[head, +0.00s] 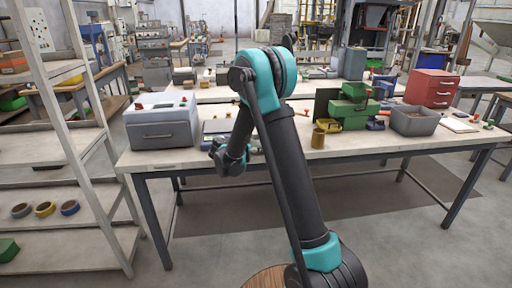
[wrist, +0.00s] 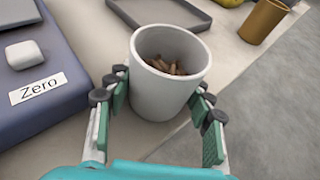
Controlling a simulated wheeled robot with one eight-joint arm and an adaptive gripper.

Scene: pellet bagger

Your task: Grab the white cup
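The white cup (wrist: 165,92) stands upright on the table in the wrist view, with small brown pellets inside. My gripper (wrist: 163,85) is open, with one green-padded finger on each side of the cup. The fingertips are close to the cup's walls; I cannot tell whether they touch it. In the head view the cup is hidden behind my arm, which reaches over the table (head: 360,143).
A blue-grey device labelled "Zero" (wrist: 45,75) sits close left of the cup. A dark flat tray (wrist: 160,14) lies behind it. A brass-coloured cup (wrist: 263,21) stands at the back right, near a green machine (head: 350,106). The table edge is to the right.

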